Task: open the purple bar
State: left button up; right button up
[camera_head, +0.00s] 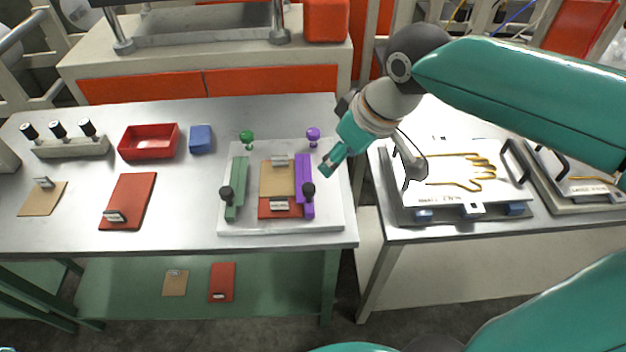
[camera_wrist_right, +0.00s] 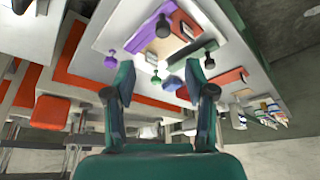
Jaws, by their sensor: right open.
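The purple bar (camera_head: 303,175) lies lengthwise on a white board (camera_head: 275,228), along the right edge of a tan plate (camera_head: 276,182) and a red plate (camera_head: 270,208). A black knob (camera_head: 308,190) stands near its front end, and a purple knob (camera_head: 313,133) stands behind it. The purple bar also shows in the wrist view (camera_wrist_right: 140,38). A green bar (camera_head: 237,190) lies on the left side of the board, apart from the plates. My right gripper (camera_head: 327,168) is open and empty, above and just right of the purple bar. My left gripper is not in view.
A green knob (camera_head: 247,136) stands behind the green bar. A red tray (camera_head: 149,141), a blue block (camera_head: 201,139) and another red plate (camera_head: 128,201) lie further left. A second table at right holds a white panel with a glove outline (camera_head: 450,172).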

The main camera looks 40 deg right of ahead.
aim_at(310, 188)
jog(key=x, duration=1.5)
jog(key=shift+w+a, duration=0.3)
jog(key=shift+w, duration=0.1)
jog(key=shift+r, duration=0.1)
grip_shut()
